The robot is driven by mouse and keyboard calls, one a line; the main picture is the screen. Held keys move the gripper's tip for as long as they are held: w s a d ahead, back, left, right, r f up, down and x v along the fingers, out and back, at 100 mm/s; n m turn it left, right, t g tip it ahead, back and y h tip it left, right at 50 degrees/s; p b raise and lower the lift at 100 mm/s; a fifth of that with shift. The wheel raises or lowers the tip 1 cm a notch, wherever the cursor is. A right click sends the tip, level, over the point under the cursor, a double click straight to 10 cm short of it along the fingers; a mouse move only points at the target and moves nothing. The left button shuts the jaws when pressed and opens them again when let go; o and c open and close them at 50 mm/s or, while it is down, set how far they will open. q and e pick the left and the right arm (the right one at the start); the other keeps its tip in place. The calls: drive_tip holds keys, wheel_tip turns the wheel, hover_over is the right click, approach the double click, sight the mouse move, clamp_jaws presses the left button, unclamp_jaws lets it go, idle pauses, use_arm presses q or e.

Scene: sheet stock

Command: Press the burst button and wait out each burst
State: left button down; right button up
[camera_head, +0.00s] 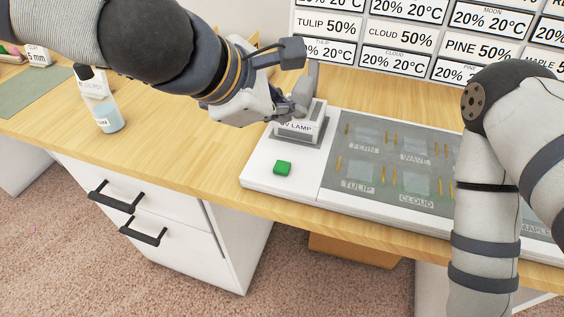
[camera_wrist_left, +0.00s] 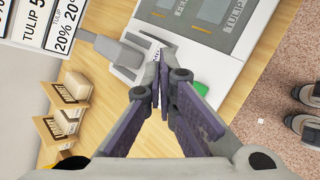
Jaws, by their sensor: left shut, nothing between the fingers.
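The green button (camera_head: 282,168) sits on the bare white left part of a long white unit (camera_head: 260,163). In the left wrist view the green button (camera_wrist_left: 201,88) shows partly, just right of the fingers. My left gripper (camera_head: 292,108) is shut and empty. It is behind the button in the head view, close to a grey-and-white block labelled "V LAMP" (camera_head: 297,127), whose first letter is covered. In the left wrist view my left gripper (camera_wrist_left: 158,80) has its fingertips together. I cannot tell whether it touches the block. My right gripper is out of view; only my right arm shows.
The unit's grey panel (camera_head: 345,183) carries labelled clear squares, such as TULIP and CLOUD. My right arm covers its right part. A wall chart (camera_head: 385,38) stands behind. A bottle (camera_head: 109,117) and green mat (camera_head: 32,92) are at left. Bare wood lies between bottle and unit.

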sight(285, 169)
use_arm(q)
wheel_tip(285, 169, down, 4)
drive_tip(key=shift+r, duration=0.2)
wheel_tip(285, 169, down, 4)
drive_tip(key=shift+b, duration=1)
drive_tip(key=shift+f, duration=0.55)
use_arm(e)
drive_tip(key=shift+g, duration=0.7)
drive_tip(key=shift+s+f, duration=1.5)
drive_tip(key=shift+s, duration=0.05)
use_arm(q)
drive_tip(key=shift+f, duration=0.4)
